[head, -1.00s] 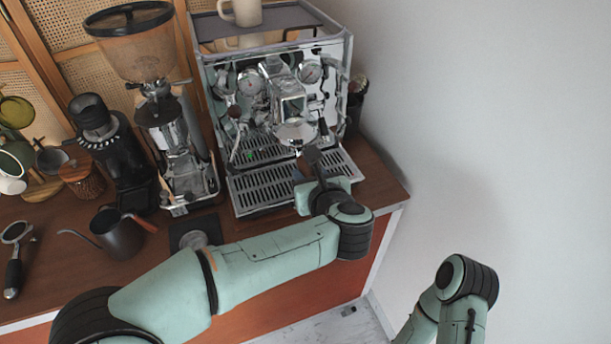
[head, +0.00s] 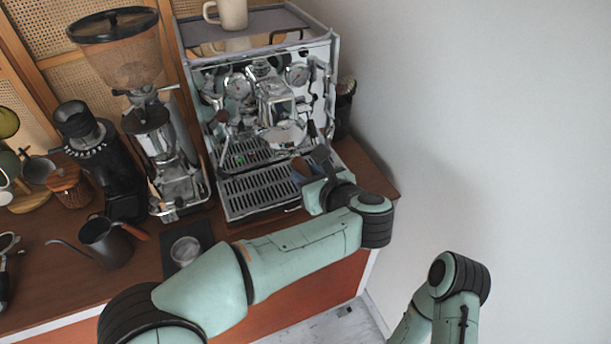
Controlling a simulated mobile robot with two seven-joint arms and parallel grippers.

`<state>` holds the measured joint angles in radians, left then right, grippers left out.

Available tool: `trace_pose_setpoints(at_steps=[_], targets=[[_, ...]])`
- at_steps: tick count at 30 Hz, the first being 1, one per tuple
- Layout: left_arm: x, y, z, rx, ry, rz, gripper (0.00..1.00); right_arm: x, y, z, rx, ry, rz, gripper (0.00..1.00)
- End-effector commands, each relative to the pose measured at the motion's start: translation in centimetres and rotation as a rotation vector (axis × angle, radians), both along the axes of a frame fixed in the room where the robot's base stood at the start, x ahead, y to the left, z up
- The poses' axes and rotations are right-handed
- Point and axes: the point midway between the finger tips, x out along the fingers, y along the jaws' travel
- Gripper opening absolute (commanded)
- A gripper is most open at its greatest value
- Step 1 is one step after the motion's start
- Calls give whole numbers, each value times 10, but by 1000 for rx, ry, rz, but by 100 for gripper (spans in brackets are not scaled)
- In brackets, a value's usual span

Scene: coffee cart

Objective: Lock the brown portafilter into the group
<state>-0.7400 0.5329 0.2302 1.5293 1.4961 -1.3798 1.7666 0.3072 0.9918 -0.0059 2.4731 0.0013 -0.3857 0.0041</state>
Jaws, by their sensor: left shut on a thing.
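The espresso machine (head: 262,75) stands at the back right of the counter, with its chrome group (head: 282,132) at the front. The brown handle of the portafilter (head: 301,168) shows just below and right of the group, above the drip tray. My left gripper (head: 313,160) is shut on this handle, coming in from the front right. The portafilter's head is hard to make out against the chrome. I cannot tell whether it is seated in the group. My right gripper is out of view; only part of my right arm shows at the lower right.
The drip tray (head: 256,190) lies under the group. A grinder (head: 155,130) stands left of the machine, with a tamping mat (head: 205,231) and dark kettle (head: 106,242) in front. Another portafilter (head: 4,275) is cut off at the left. A white wall is close on the right.

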Motion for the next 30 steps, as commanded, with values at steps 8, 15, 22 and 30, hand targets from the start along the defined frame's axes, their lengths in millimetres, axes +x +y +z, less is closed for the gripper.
trace_pose_setpoints(at_steps=[8,15,22,30], targets=[[0,0,3,-1,-6,1,60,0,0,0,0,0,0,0],[0,0,1,-1,-3,1,67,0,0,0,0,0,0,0],[-11,-5,5,-1,-2,-4,67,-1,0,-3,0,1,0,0],[-60,-25,29,-3,-4,-5,67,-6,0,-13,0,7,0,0]])
